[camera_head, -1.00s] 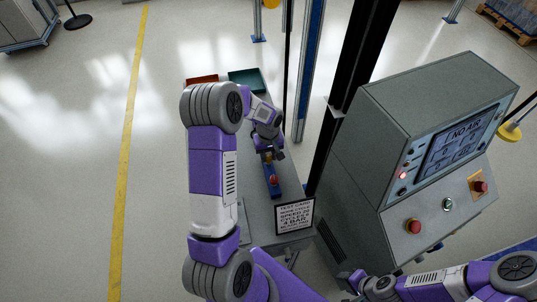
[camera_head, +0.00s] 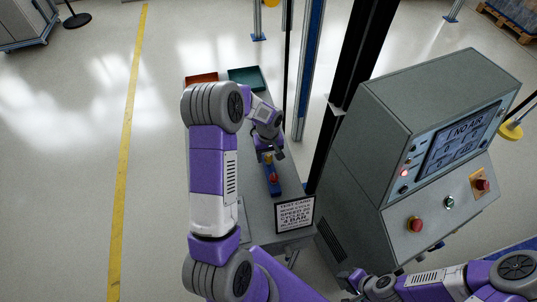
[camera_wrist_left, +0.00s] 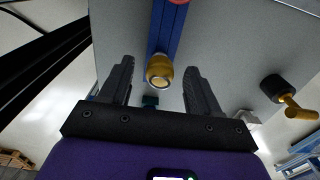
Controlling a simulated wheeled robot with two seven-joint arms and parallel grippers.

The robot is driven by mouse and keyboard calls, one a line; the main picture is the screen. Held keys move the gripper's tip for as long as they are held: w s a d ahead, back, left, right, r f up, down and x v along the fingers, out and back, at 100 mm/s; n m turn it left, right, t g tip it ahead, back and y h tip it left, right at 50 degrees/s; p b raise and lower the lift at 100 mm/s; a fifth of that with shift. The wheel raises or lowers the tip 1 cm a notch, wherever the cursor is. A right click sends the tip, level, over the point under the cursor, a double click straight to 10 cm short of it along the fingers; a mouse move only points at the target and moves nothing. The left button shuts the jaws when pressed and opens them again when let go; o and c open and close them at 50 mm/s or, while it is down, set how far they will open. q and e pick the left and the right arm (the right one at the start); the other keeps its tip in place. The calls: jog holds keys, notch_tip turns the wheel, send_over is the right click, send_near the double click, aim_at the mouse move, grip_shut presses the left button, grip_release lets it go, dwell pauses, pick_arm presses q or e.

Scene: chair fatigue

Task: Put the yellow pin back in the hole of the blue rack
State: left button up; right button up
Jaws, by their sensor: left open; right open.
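The blue rack (camera_head: 274,186) lies on the grey bench in the head view, with a red round piece (camera_head: 273,178) on it. In the left wrist view the blue rack (camera_wrist_left: 172,32) runs up from the middle. The yellow pin (camera_wrist_left: 160,73) is seen end-on at the rack's near end; I cannot tell whether it sits in a hole. My left gripper (camera_head: 269,156) is over that end of the rack. In the wrist view its open fingers (camera_wrist_left: 158,80) lie either side of the pin, with gaps on both sides. My right gripper (camera_head: 350,281) is open and empty at the bottom.
A red tray (camera_head: 202,78) and a green tray (camera_head: 246,78) are at the bench's far end. A test card (camera_head: 295,215) stands at the near end. A grey control cabinet (camera_head: 365,150) is on the right. A black knob with a yellow stem (camera_wrist_left: 283,95) shows in the wrist view.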

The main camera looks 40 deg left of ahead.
aim_at(268, 157)
pick_arm(q)
notch_tip(268, 157, up, 8)
jog(key=shift+f+p, duration=0.2)
jog(key=shift+p, duration=0.2)
dwell(0.5)
